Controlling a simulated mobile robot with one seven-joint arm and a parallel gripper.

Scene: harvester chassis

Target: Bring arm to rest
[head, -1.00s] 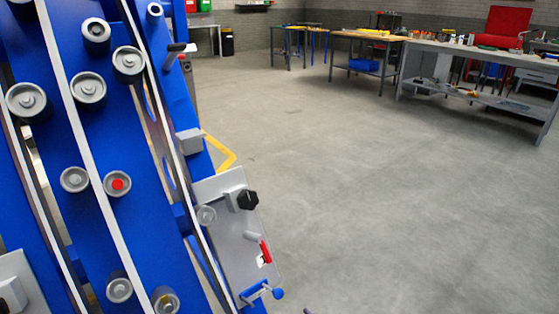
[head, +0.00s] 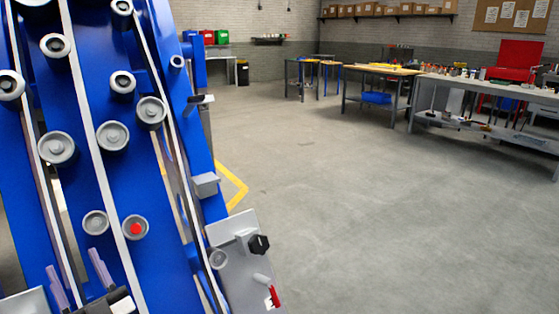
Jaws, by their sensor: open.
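My gripper (head: 72,260) shows at the bottom left of the head view, with its two pale fingers pointing up. The fingers are apart, and nothing shows between them. Behind them stands the blue harvester chassis (head: 95,180), which fills the left side with grey rollers and light strips. One roller (head: 135,228) has a red centre. Most of my arm is out of the picture, and I cannot tell how far the fingers are from the chassis.
A grey panel (head: 240,262) with a black knob (head: 259,244) and a red handle (head: 274,296) juts from the chassis's right side. The concrete floor (head: 370,210) to the right is open. Workbenches (head: 490,118) stand farther back.

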